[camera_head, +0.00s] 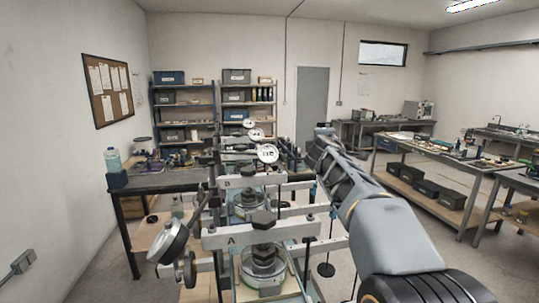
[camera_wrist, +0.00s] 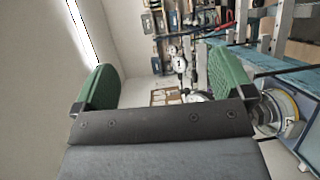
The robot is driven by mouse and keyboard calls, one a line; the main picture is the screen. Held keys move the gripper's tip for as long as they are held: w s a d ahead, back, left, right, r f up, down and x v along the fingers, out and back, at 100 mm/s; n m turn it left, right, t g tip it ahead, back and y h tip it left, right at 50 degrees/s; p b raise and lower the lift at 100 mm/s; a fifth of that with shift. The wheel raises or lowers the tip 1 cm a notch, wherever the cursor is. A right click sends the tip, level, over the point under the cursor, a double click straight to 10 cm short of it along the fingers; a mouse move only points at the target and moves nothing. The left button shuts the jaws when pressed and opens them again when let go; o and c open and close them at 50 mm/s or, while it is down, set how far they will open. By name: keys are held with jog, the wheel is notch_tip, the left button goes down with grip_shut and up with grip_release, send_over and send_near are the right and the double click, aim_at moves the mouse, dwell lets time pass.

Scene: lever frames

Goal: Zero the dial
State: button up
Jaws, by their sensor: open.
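Frame A (camera_head: 220,240), a pale lever frame with a black hex knob over a round glass-sided cell, stands nearest in the head view. A dial gauge (camera_head: 174,241) sits tilted on its left; its face turns aside and its reading cannot be made out. Frame B (camera_head: 240,182) stands behind it, and smaller white dials (camera_head: 267,153) show farther back, too small to read. My gripper (camera_wrist: 164,84) has green pads spread wide in the wrist view, with nothing between them. Small dials (camera_wrist: 179,63) appear far beyond the pads. A round cell (camera_wrist: 278,110) is right of the right pad.
A dark-topped bench (camera_head: 155,181) stands left of the frames, with a bottle of blue liquid (camera_head: 113,160). Shelves (camera_head: 183,112) line the back wall. Workbenches (camera_head: 450,154) stand at the right. Open floor (camera_head: 340,274) lies right of frame A, partly behind my arm.

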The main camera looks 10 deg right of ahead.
jog(key=a+f+m+t+y, duration=0.2)
jog(key=a+f+m+y, duration=0.1)
jog(key=a+f+y, duration=0.3)
jog(key=m+y, duration=0.4)
jog(key=y, duration=0.2)
send_near(271, 157)
jog(key=p+x, duration=0.3)
jog(key=x, duration=0.8)
jog(key=shift+w+a+p, duration=0.1)
jog(key=shift+w+p, duration=0.05)
jog(key=shift+p, duration=0.2)
